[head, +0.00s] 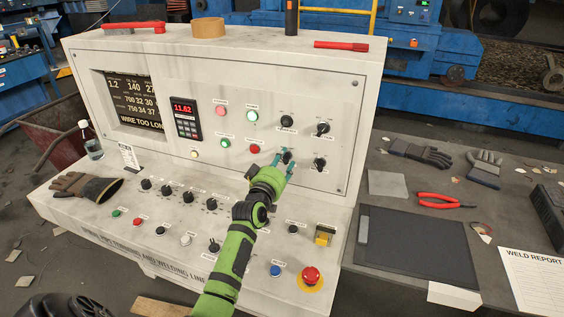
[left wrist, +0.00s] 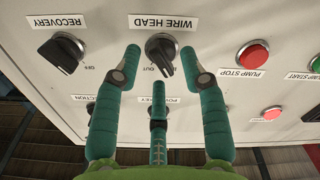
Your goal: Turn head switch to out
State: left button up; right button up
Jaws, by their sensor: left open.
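The wire head switch (left wrist: 161,47) is a black rotary knob on the white panel, seen upside down in the left wrist view. Part of an OUT label shows at its lower edge; the knob's bar lies slantwise, and which end is the pointer I cannot tell. My left gripper (left wrist: 161,62) is open, with two teal fingertips on either side of the knob and a third finger below it. Contact is not clear. In the head view my left gripper (head: 282,161) is at the panel's lower right and largely covers this switch.
The recovery knob (left wrist: 61,52) and the red pump stop button (left wrist: 252,56) flank the switch. More knobs sit on the panel's upper row (head: 322,128). The sloping desk below carries several knobs, a red emergency button (head: 311,275) and a work glove (head: 86,186).

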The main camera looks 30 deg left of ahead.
pick_arm(q)
grip_shut()
pick_arm(e)
jog(key=shift+s+a, duration=0.3)
jog(key=shift+s, duration=0.65)
pick_arm(q)
jog(key=shift+m, duration=0.3)
jog(key=m, duration=0.2)
jog(key=shift+m+p, duration=0.3)
jog(key=shift+p, duration=0.1)
jog(key=m, duration=0.2)
jog(key=shift+d+m, duration=0.1)
jog(key=shift+m, duration=0.3)
jog(key=m, duration=0.2)
jog(key=shift+f+m+p, duration=0.15)
jog(key=shift+m+p, duration=0.15)
jog(key=shift+p, duration=0.1)
jog(key=shift+d+f+m, duration=0.1)
jog(key=shift+m, duration=1.5)
pick_arm(e)
jog(key=shift+w+d+r, duration=0.15)
jog(key=shift+r, duration=0.25)
jog(key=shift+w+d+r, duration=0.1)
jog(key=shift+r, duration=0.3)
pick_arm(q)
jog(key=shift+m, duration=0.3)
